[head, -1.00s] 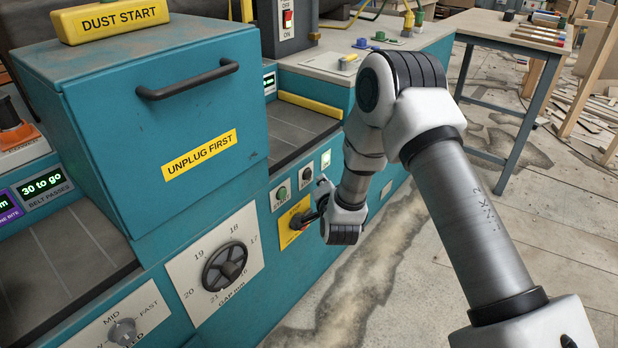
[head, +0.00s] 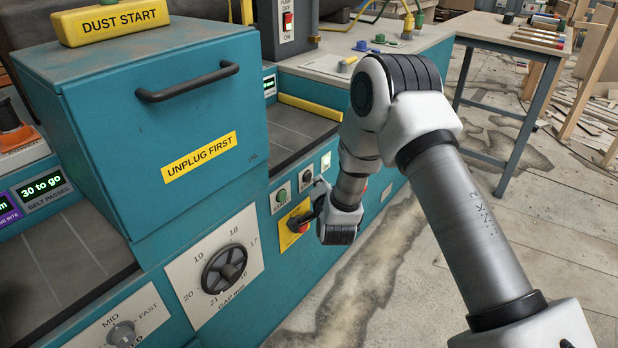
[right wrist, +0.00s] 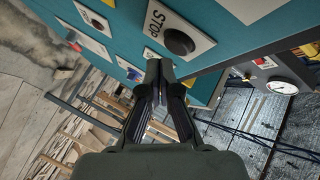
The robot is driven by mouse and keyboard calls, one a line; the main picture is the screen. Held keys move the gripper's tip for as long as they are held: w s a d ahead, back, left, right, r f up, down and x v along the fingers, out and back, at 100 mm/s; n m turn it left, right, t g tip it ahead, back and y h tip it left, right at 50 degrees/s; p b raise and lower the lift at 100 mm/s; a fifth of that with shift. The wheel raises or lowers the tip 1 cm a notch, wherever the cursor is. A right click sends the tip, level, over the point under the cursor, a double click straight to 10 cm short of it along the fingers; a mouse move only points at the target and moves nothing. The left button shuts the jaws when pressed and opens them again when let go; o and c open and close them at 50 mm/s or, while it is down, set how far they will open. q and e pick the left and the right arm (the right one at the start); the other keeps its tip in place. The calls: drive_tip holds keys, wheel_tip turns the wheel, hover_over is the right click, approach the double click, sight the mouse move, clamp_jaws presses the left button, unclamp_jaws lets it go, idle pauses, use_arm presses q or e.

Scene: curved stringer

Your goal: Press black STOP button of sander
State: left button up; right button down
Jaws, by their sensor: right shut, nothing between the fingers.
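The black STOP button (head: 306,175) is on the teal sander's front panel, right of the green START button (head: 281,195). In the right wrist view the STOP button (right wrist: 179,42) is a round black knob on a white plate lettered STOP, just beyond and slightly right of my fingertips. My left gripper is not in view.
A yellow plate (head: 286,239) with a red part sits under START, partly hidden by my gripper. The gap handwheel (head: 224,268) is at lower left. Floor right of the sander is open; a table (head: 515,36) stands behind.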

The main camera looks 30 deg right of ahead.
drive_tip(key=shift+w, duration=0.1)
idle(0.5)
drive_tip(key=shift+w+a, duration=0.2)
drive_tip(key=shift+w, duration=0.1)
drive_tip(key=shift+w+a, duration=0.15)
drive_tip(key=shift+w, duration=0.25)
idle(0.5)
drive_tip(key=shift+s, duration=0.1)
drive_tip(key=shift+s+d, duration=0.35)
drive_tip(key=shift+s, duration=0.35)
drive_tip(key=s, duration=0.1)
drive_tip(key=s+d, duration=0.1)
drive_tip(key=s, duration=0.1)
drive_tip(key=s+d, duration=0.1)
drive_tip(key=shift+s, duration=0.3)
idle(0.9)
